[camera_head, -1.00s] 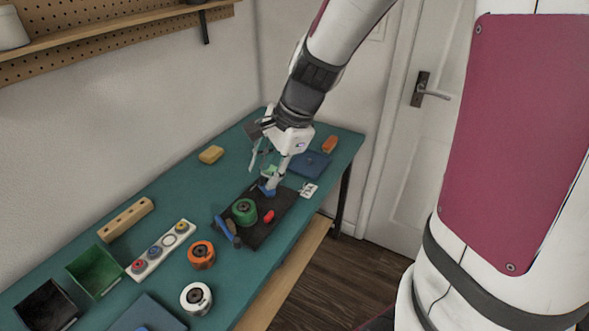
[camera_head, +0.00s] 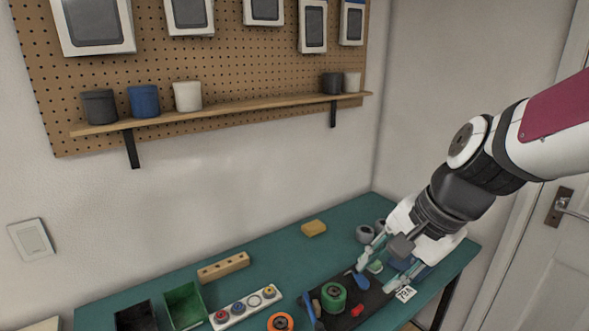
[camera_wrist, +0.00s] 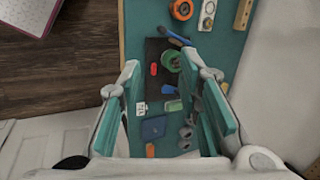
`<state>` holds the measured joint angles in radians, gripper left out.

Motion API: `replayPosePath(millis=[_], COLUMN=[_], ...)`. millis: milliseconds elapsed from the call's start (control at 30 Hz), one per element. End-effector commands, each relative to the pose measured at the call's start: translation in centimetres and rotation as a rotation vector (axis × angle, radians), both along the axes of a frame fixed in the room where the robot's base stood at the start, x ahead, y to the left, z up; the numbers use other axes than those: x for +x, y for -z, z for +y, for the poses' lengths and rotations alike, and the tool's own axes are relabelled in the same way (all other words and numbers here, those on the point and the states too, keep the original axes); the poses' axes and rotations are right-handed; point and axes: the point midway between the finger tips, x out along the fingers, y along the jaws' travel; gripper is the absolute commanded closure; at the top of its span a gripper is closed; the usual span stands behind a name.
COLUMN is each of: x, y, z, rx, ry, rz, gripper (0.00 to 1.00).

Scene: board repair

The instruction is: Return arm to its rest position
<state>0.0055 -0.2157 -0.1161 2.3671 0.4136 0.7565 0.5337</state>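My gripper (camera_head: 386,268) is at the right of the head view, above the far end of the workbench. In the wrist view its two teal-padded fingers (camera_wrist: 166,92) stand wide apart with nothing between the pads. Beneath it lies the black mat (camera_head: 345,320) with a green round part (camera_head: 333,298), a small red piece (camera_head: 358,310) and a blue piece (camera_head: 361,286). My fingers overlap the mat's far end in the head view. The mat also shows in the wrist view (camera_wrist: 152,53), beyond the fingertips.
The green workbench (camera_head: 290,257) also holds a yellow block (camera_head: 314,228), a wooden holed block (camera_head: 223,267), a green bin (camera_head: 184,305), a white strip (camera_head: 262,301) and grey cylinders (camera_head: 364,234). A shelf (camera_head: 235,109) with pots runs along the pegboard. A door (camera_head: 540,270) stands at right.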

Motion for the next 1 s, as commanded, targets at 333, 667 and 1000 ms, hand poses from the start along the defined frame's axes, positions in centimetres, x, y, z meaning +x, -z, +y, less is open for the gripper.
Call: replayPosePath(millis=[333, 667, 1000], x=[-9.8, -12.9, -12.9], y=[-4.0, -4.5, -4.5], z=[-1.4, -2.9, -2.9], rx=[-0.405, -0.584, -0.584], ry=[-0.611, -0.815, -0.815], rz=[-0.191, -0.220, -0.220], gripper=[0.68, 0.68, 0.68])
